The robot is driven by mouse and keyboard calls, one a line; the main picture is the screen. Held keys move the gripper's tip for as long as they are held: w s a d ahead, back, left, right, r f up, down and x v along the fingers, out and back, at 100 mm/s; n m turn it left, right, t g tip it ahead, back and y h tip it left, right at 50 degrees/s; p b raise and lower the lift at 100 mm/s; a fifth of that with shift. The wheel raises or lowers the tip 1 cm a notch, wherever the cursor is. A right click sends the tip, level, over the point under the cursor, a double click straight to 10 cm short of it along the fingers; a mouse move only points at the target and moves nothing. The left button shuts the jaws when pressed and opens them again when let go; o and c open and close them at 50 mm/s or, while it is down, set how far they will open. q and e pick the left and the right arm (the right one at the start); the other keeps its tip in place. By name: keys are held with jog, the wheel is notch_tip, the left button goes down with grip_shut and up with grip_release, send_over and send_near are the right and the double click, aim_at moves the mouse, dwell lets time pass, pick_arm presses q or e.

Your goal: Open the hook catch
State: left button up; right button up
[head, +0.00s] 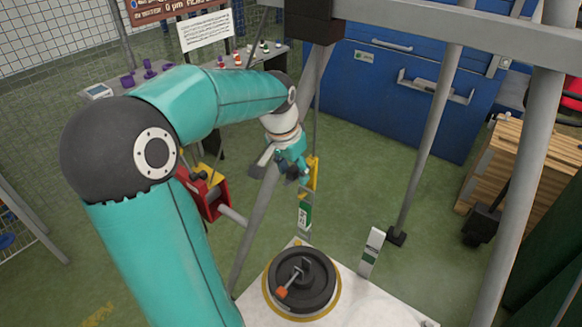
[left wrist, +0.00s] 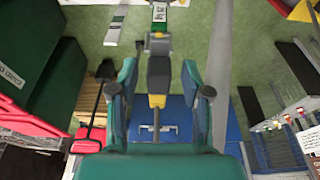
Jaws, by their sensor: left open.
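My left gripper (head: 288,172) hangs from the teal arm near the middle of the head view. In the left wrist view the left gripper (left wrist: 158,70) is open, with one finger on each side of a dark fitting (left wrist: 158,72) with a yellow part (left wrist: 157,101). The fitting appears between or beyond the fingers; contact cannot be told. A yellow piece (head: 314,172) shows just behind the gripper in the head view, partly hidden by it. This may be the hook catch, but its hook and state are not clear. My right gripper is not in view.
A black turntable (head: 318,302) with an orange-knobbed lever (head: 282,292) sits on a white plate (head: 372,309). Grey posts (head: 431,140) stand around. A red box (head: 207,196) is beside my arm. A blue cabinet (head: 380,90) and wooden crate (head: 515,165) stand behind.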

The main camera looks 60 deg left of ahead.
aim_at(285, 184)
pick_arm(q)
jog(key=shift+r, duration=0.1)
jog(key=v, duration=1.1)
jog(key=shift+s+r, duration=0.15)
jog(key=shift+r, duration=0.2)
jog(key=shift+d, duration=0.15)
